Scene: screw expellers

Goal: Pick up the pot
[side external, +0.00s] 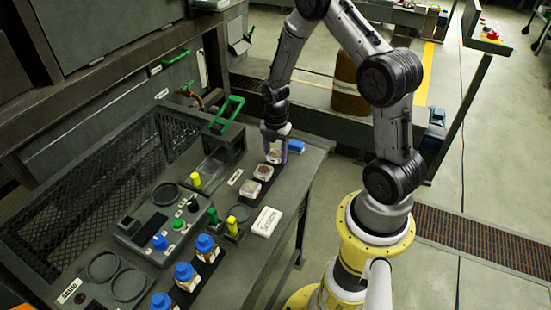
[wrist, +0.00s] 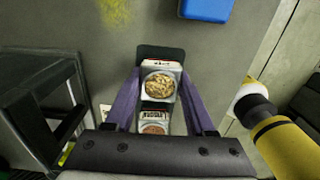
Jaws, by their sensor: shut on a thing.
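A white square pot (wrist: 160,66) with brown, nut-like contents sits between the two purple fingers of my gripper (wrist: 160,80) in the wrist view. The fingers are shut on its sides. In the side view my gripper (side external: 276,145) points down at the far end of a short row of pots, and the held pot (side external: 273,157) is partly hidden by the fingers. I cannot tell whether it is clear of its dark holder (wrist: 150,51). A second pot (wrist: 153,124) shows nearer the wrist.
Two other pots (side external: 263,172) (side external: 251,189) stand in the row. A blue block (side external: 296,146) lies right of my gripper. A machine with a green handle (side external: 228,112) stands to the left. Blue-capped jars (side external: 206,245) and a white label box (side external: 266,221) are nearer the front.

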